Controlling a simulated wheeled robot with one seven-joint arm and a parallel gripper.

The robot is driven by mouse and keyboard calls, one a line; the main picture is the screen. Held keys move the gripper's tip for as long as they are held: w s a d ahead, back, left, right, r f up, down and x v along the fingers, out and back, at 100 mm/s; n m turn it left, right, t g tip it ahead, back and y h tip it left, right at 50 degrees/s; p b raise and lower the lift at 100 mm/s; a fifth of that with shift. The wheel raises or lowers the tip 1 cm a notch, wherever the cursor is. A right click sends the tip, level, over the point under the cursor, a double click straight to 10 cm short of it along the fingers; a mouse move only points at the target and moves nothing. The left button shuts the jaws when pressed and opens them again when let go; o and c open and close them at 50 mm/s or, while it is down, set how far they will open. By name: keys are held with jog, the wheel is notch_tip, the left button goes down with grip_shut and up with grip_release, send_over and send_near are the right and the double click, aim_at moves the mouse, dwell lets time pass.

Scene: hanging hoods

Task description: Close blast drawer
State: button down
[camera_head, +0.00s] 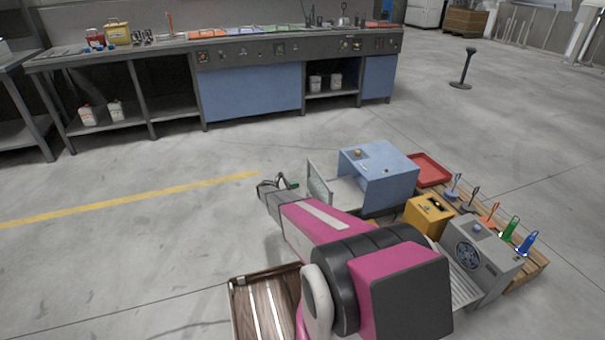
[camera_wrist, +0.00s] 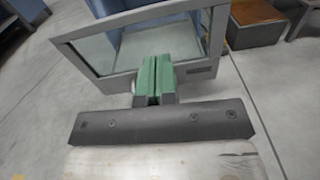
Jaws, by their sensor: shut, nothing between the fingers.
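The blast unit is a blue box (camera_head: 385,175) on the floor pallet, right of my arm in the head view. Its drawer is pulled out to the left, with a grey-framed glass front (camera_head: 318,186) standing apart from the box. The same drawer front (camera_wrist: 202,70) fills the upper wrist view, with the blue body and drawer inside seen through the glass. My gripper (camera_head: 291,184) is just left of the drawer front. Its green fingers (camera_wrist: 155,80) are shut and empty, overlapping the frame's lower bar; I cannot tell whether they touch it.
A yellow box (camera_head: 429,214), a grey fan unit (camera_head: 480,255), a red tray (camera_head: 430,168) and several coloured tools stand on the wooden pallet (camera_head: 535,268). A long workbench (camera_head: 250,88) stands behind. The floor to the left is clear.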

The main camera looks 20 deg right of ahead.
aim_at(320, 177)
jog(key=shift+n, duration=0.3)
jog(key=w+d, duration=0.1)
jog(key=d, duration=0.8)
jog(key=w+d, duration=0.1)
jog(key=d, duration=0.3)
jog(key=shift+w+d+f, duration=0.15)
jog(key=shift+w+f, duration=0.1)
jog(key=shift+w, duration=0.1)
jog(key=shift+d, duration=0.1)
jog(key=w+d, duration=0.1)
jog(key=d, duration=2)
jog(key=shift+d, duration=0.15)
jog(key=shift+d, duration=0.1)
jog(key=a, duration=1.5)
jog(key=shift+s, duration=0.4)
